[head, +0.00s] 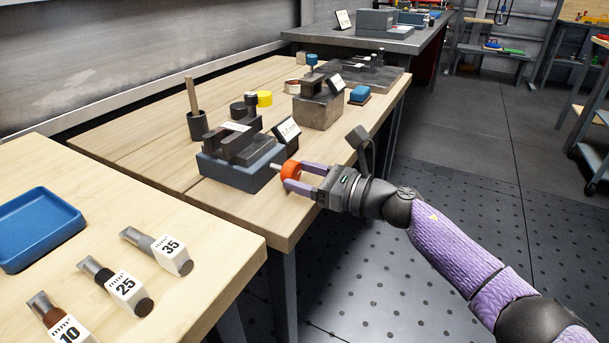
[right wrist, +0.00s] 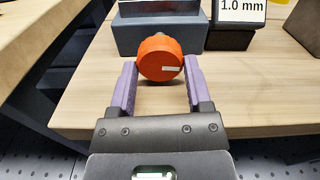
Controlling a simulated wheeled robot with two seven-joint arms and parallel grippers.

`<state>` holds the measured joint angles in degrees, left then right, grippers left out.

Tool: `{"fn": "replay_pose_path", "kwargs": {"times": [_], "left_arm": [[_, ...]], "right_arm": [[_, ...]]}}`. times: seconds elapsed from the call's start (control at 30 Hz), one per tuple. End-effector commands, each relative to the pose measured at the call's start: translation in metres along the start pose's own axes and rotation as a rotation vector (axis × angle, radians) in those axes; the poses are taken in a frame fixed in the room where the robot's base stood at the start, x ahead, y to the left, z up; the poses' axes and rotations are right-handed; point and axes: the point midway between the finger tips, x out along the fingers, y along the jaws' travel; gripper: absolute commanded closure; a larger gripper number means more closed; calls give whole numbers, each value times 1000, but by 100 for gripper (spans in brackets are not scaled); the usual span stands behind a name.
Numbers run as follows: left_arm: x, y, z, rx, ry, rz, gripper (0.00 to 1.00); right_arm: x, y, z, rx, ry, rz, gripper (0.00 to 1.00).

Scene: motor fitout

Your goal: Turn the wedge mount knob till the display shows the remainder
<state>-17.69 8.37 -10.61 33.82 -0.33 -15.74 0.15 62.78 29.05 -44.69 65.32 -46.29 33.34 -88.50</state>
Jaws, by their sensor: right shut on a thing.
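The wedge mount (head: 228,172) is a blue-grey base with dark blocks on top, on the wooden bench. Its orange knob (head: 290,169) sticks out toward my right arm; in the right wrist view the knob (right wrist: 158,52) faces me with a white mark pointing right. My right gripper (head: 293,177) is shut on the knob, one purple finger on each side. The small black display (head: 287,131) stands behind the knob and reads 1.0 mm in the right wrist view (right wrist: 240,8). My left gripper is not in view.
The nearer bench holds a blue tray (head: 38,228) and labelled pieces 10, 25 and 35 (head: 165,250).

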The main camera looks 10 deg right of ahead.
Motion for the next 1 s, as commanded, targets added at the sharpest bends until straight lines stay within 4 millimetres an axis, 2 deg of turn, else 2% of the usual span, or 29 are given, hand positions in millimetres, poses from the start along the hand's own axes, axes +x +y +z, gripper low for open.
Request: {"fn": "replay_pose_path", "kwargs": {"times": [0.23, 0.33, 0.57, 0.6, 0.73, 1.0], "left_arm": [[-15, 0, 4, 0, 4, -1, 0], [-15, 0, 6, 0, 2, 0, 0], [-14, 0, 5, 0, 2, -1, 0], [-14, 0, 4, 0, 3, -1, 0], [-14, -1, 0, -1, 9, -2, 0], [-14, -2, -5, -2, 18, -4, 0]], "right_arm": [[0, 0, 3, 396, 0, -2, 95], [0, 0, 1, 448, 1, -2, 95], [0, 0, 0, 448, 1, -1, 95], [0, 0, 0, 448, 1, -1, 28], [0, 0, 0, 447, 1, -1, 1], [-1, 0, 0, 446, 1, -1, 1]]}}
